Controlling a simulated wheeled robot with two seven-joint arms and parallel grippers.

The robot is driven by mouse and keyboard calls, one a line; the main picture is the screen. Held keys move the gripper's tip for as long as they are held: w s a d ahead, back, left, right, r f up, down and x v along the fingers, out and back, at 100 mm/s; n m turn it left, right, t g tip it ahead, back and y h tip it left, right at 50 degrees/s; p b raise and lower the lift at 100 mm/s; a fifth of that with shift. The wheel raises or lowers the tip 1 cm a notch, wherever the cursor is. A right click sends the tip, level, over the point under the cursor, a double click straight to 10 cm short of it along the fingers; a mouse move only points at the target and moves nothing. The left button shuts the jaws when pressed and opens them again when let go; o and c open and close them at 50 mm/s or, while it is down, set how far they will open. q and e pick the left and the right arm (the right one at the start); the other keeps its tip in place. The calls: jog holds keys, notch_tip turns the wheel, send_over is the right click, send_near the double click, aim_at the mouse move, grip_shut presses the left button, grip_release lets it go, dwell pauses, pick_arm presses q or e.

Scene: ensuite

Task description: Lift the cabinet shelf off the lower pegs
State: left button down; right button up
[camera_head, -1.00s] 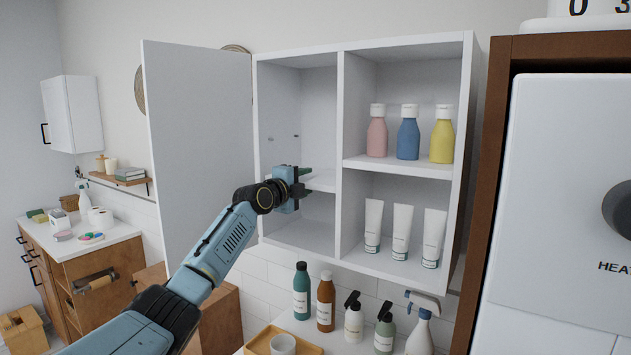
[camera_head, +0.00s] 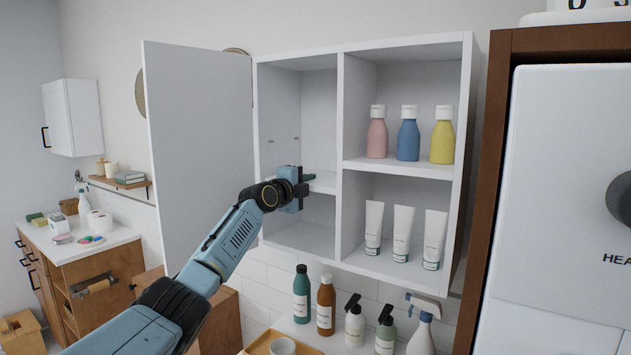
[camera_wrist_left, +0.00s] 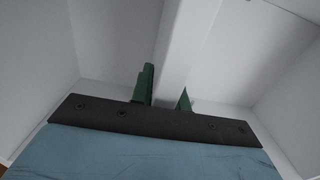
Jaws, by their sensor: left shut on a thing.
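The white cabinet shelf (camera_head: 324,183) is in the left compartment of the open wall cabinet (camera_head: 348,140), about halfway up. My left gripper (camera_head: 305,183) reaches in from the front and is shut on the shelf's front edge. In the left wrist view the pale shelf (camera_wrist_left: 187,40) runs between the two green fingertips (camera_wrist_left: 165,92). Two small peg marks (camera_head: 297,138) show on the compartment's side wall above the shelf. The lower pegs are hidden, so I cannot tell whether the shelf touches them. My right gripper is out of view.
The cabinet door (camera_head: 200,150) stands open on the left. A divider (camera_head: 339,150) separates the right compartment, which holds several bottles (camera_head: 408,135) and tubes (camera_head: 402,232). More bottles (camera_head: 326,303) stand below. A brown-framed unit (camera_head: 500,180) is close on the right.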

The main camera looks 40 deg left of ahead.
pick_arm(q)
jog(key=shift+r, duration=0.25)
jog(key=shift+r, duration=0.1)
jog(key=shift+r+p, duration=0.3)
jog(key=shift+r, duration=0.15)
jog(key=shift+s+d, duration=0.15)
jog(key=shift+s, duration=1.6)
